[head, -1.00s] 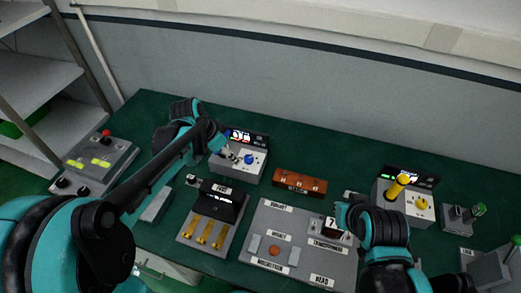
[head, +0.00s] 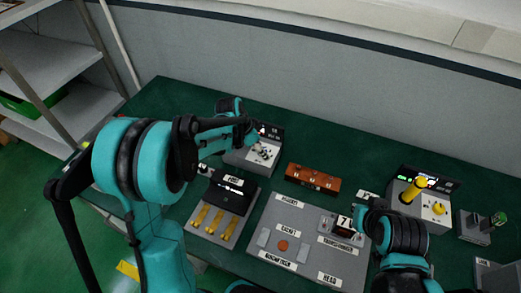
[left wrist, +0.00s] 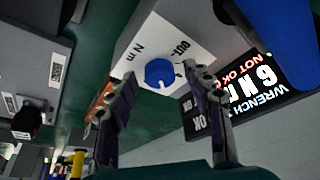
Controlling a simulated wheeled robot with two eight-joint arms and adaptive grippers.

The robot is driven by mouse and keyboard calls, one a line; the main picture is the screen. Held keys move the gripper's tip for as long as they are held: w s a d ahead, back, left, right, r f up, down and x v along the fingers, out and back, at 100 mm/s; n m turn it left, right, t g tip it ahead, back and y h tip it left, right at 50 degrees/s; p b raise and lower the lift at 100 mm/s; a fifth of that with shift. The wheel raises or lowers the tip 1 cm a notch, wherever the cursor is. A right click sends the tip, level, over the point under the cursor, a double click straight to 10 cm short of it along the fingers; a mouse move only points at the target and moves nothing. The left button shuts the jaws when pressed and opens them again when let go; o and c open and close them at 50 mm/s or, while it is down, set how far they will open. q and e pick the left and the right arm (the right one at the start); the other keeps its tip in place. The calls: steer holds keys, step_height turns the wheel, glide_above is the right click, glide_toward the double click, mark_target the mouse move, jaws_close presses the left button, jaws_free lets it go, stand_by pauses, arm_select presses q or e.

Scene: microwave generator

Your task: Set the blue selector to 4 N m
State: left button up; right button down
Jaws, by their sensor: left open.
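The blue selector (left wrist: 160,73) is a round knob on a white panel in the left wrist view. "N m" and "OUT" lettering shows beside it. A display (left wrist: 265,85) beside the panel reads "WRENCH", "NOT OK" and "6 N", its end cut off. My left gripper (left wrist: 160,78) is open, its two fingers on either side of the knob in this view; I cannot tell if they touch it. In the head view my left gripper (head: 265,152) is over the grey wrench unit (head: 238,158) and hides the knob. My right gripper (head: 358,218) is by a block marked "7"; its jaws are unclear.
A brown block (head: 313,178) lies right of the unit. A fuse box (head: 234,190) with brass pieces stands in front. A labelled grey board (head: 285,218) lies in the middle. A yellow-handled unit (head: 435,208) stands at right. A blue part (left wrist: 285,30) hangs close by the display.

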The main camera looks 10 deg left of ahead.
arm_select(q)
steer(key=c, duration=1.2)
steer(key=shift+o, duration=0.2)
steer(key=shift+n, duration=0.4)
steer(key=n+t+y, duration=0.1)
steer(key=n, duration=0.2)
steer(key=shift+s+d, duration=0.1)
steer(key=shift+d, duration=0.05)
steer(key=shift+n+y, duration=0.7)
steer(key=shift+n, duration=1.3)
steer(key=shift+t, duration=0.3)
